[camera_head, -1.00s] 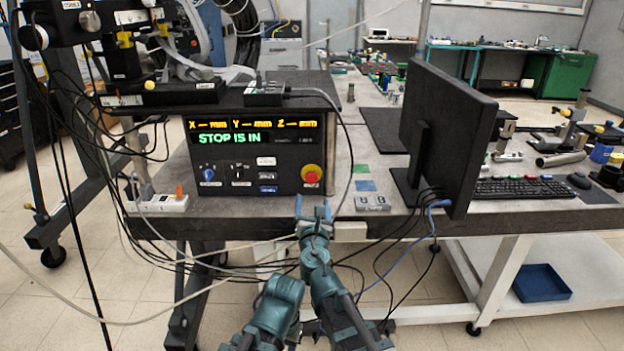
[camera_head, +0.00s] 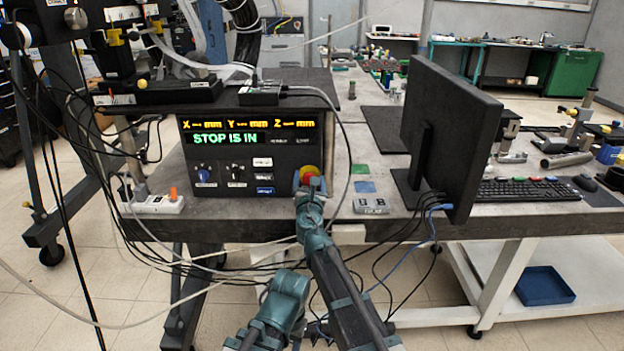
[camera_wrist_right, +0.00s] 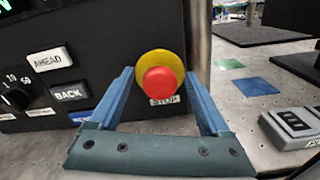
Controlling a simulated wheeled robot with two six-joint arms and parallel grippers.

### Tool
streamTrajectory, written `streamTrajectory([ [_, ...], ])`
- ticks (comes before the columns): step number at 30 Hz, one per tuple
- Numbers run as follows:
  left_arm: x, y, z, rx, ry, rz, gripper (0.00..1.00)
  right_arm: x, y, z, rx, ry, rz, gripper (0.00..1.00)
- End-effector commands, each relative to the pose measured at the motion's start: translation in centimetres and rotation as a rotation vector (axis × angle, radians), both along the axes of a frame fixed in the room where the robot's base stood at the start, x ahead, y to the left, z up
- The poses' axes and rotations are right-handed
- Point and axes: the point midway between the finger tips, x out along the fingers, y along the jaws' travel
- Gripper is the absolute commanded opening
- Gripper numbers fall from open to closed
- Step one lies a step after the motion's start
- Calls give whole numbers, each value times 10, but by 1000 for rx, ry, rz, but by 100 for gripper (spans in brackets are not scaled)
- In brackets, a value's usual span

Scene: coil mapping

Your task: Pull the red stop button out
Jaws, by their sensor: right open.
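The red stop button (camera_wrist_right: 159,81) sits on a round yellow base on the front of the black control box (camera_head: 217,168). A label reading STOP is just below it. In the head view the button (camera_head: 309,172) is partly hidden by my right gripper (camera_head: 310,183). The display on the box reads STOP IS IN. In the right wrist view my right gripper (camera_wrist_right: 166,92) is open, with one blue finger on each side of the button and apart from it. I cannot tell from these frames whether the fingertips reach the panel. My left gripper is not in view.
Other knobs and the BACK key (camera_wrist_right: 69,94) lie left of the button. A thin grey cable (camera_head: 346,150) hangs right of the box. A monitor (camera_head: 447,135) and a small grey switch box (camera_head: 371,205) stand farther right on the bench.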

Motion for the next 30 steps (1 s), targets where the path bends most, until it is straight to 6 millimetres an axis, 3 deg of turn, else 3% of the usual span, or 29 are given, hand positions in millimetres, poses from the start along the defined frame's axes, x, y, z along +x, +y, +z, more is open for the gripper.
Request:
streamTrajectory([
  [7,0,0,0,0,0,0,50,1,0,0,0,0,0,81],
  [8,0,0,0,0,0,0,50,1,0,0,0,0,0,77],
  [21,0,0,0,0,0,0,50,1,0,0,0,0,0,0],
  [30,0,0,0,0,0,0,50,1,0,0,0,0,0,0],
])
